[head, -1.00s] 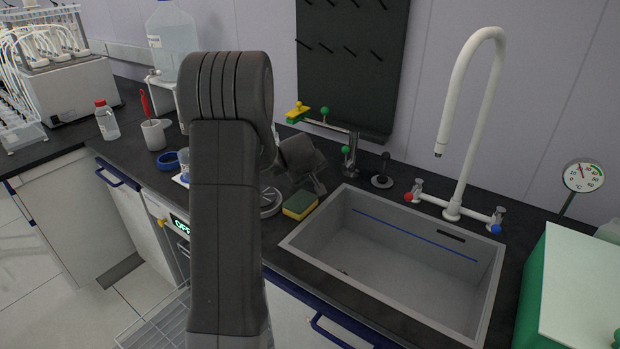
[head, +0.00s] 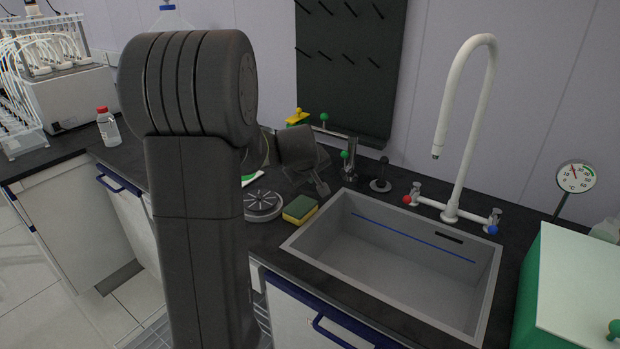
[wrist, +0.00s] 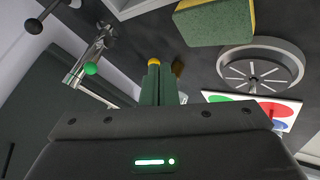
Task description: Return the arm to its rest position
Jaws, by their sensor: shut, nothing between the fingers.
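My gripper (head: 321,187) shows in the head view behind my raised arm link, over the dark counter to the left of the sink. Its fingers are together and hold nothing. In the wrist view my gripper (wrist: 160,75) shows as two narrow fingers side by side at the centre, beyond the dark gripper body. My arm's elbow stands large and upright at the left of the head view and hides part of the counter.
A yellow-green sponge (head: 300,209) and a round slotted disc (head: 262,206) lie near the gripper. The sink (head: 400,250) is empty, with a tall white tap (head: 468,130) behind it. A red-capped bottle (head: 108,127) stands left. A green box (head: 580,290) is at right.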

